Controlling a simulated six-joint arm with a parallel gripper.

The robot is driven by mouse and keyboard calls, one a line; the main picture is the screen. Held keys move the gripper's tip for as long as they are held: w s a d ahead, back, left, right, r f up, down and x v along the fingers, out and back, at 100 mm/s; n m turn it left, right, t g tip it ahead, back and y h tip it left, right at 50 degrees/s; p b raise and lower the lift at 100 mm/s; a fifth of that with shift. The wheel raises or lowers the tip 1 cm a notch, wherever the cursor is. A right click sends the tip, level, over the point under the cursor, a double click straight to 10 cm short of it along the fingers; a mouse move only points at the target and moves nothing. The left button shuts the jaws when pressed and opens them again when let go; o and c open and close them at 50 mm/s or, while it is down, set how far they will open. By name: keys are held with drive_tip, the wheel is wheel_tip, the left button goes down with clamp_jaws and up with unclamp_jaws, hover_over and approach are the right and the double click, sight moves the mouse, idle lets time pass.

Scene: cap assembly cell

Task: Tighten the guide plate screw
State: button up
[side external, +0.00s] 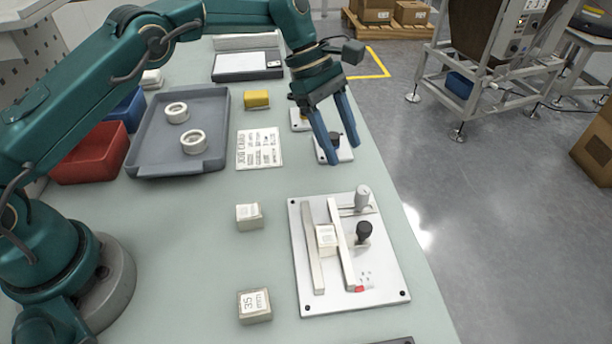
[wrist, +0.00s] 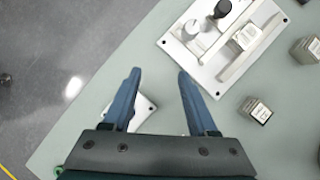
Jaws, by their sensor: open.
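The white guide plate (side external: 385,270) lies flat on the bench, with two pale rails (side external: 313,255) and a small white labelled block (side external: 326,238) between them. A light grey knob (side external: 362,198) and a black knob (side external: 364,231) stand on its right side; I cannot tell which is the screw. In the wrist view, the black knob (wrist: 222,8) and grey knob (wrist: 191,28) show at the upper right, beyond my fingertips. My gripper (side external: 345,154) is open and empty, pointing down, above a small white plate (side external: 345,155) beyond the guide plate. Its fingers (wrist: 159,72) are wide apart.
Labelled blocks (side external: 249,216) and (side external: 255,306) stand left of the guide plate. A grey tray (side external: 215,110) holds two white rings. A yellow block (side external: 256,99), a printed card (side external: 259,148) and a red bin (side external: 92,152) are further back. The bench's right edge is close.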

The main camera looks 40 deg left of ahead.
drive_tip(key=w+a+t+y, duration=0.1)
drive_tip(key=a, duration=0.1)
drive_tip(key=w+a+t+y, duration=0.2)
drive_tip(key=w+a+m+t+y, duration=0.1)
drive_tip(key=w+a+y, duration=0.1)
drive_tip(key=a, duration=0.1)
drive_tip(key=shift+a+f, duration=0.1)
drive_tip(key=w+a+r+m+t+y, duration=0.1)
drive_tip(key=w+r+m+t+y, duration=0.1)
drive_tip(key=w+r+m+t, duration=0.55)
drive_tip(key=s+d+r+m+t+h, duration=0.2)
drive_tip(key=d+r+m+h, duration=0.15)
drive_tip(key=r, duration=0.25)
drive_tip(key=m+g+h, duration=0.6)
drive_tip(key=m+g, duration=0.3)
drive_tip(key=m, duration=0.7)
hover_over(362, 189)
drive_tip(key=s+a, duration=0.2)
drive_tip(key=a, duration=0.1)
wheel_tip(362, 189, down, 4)
wheel_tip(362, 189, down, 8)
drive_tip(key=shift+f, duration=0.1)
drive_tip(key=shift+w+d+f, duration=0.1)
drive_tip(key=shift+f, duration=0.4)
drive_tip(key=shift+x, duration=2.45)
clamp_jaws()
